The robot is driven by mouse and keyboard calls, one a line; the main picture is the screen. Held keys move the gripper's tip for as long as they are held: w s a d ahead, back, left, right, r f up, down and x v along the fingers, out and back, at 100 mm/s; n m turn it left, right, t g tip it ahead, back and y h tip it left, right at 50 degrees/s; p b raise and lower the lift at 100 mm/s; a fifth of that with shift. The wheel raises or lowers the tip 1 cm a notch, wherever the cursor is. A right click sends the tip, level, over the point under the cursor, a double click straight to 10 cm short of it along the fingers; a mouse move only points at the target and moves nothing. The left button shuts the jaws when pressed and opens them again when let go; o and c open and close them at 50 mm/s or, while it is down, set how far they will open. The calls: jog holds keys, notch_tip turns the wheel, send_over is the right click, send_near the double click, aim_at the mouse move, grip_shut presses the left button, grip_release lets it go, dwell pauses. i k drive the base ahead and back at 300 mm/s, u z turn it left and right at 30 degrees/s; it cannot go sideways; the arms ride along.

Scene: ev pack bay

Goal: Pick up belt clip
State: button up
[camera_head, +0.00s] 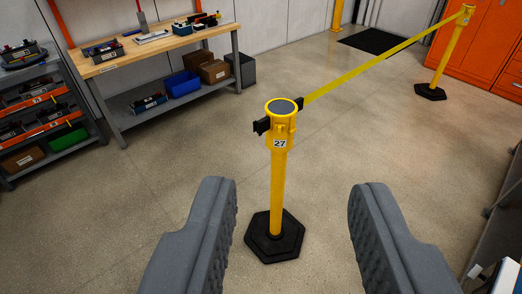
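A yellow barrier post (279,180) marked 27 stands upright ahead on a black base (274,238). A black belt clip (261,125) sticks out from the left side of its head. Another dark clip (299,104) is at the right of the head, where the yellow belt (365,73) begins. The belt runs taut to a second yellow post (452,45) at the upper right. My gripper (292,190) is open and empty. Its two grey fingers are wide apart in the foreground, with the post showing between them, and neither visibly touches it.
A wooden workbench (160,44) with tools stands at the upper left, with boxes on its lower shelf. A grey shelf rack (40,100) is at the left edge. Orange cabinets (487,50) are at the upper right. A dark structure fills the lower right edge. Floor around the post is clear.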

aim_at(262, 125)
jog(key=z, duration=0.55)
jog(key=k, duration=0.15)
jog(key=u, duration=1.15)
jog(key=i, duration=1.4)
jog(key=z, duration=0.35)
jog(key=i, duration=0.7)
jog(key=z, duration=0.55)
